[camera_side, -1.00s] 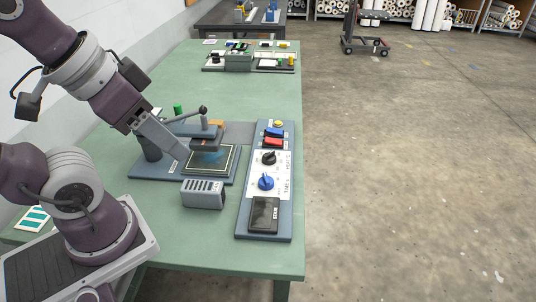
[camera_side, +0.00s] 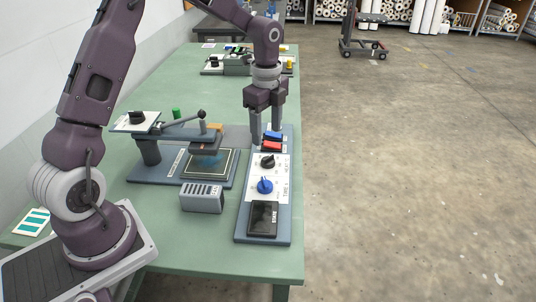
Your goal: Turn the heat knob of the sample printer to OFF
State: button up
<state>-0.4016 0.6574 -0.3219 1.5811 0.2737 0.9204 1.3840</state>
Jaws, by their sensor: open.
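A long grey control panel (camera_side: 242,222) lies on the green table, with a white plate on it. A black knob (camera_side: 268,161) sits beside lettering that looks like HEAT; its pointer setting is too small to read. A blue knob (camera_side: 265,185) sits nearer, beside TIME lettering. My gripper (camera_side: 267,128) points down over the far end of the panel, beyond the black knob, fingers apart and empty. Its fingertips are near the blue rocker (camera_side: 274,135) and red rocker (camera_side: 272,146); I cannot tell whether they touch. The panel's yellow button is hidden.
A lever press (camera_side: 165,134) stands left of the panel, with another black knob (camera_side: 137,117) on a white plate. Further devices (camera_side: 236,66) stand at the table's far end. The table's near right is clear.

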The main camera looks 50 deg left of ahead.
aim_at(268, 156)
jog(key=shift+m, duration=0.5)
jog(key=f, duration=0.6)
jog(key=w+f, duration=0.1)
jog(key=f, duration=0.2)
jog(key=shift+a+f, duration=0.25)
jog(key=shift+a, duration=0.1)
jog(key=shift+c, duration=0.5)
grip_shut()
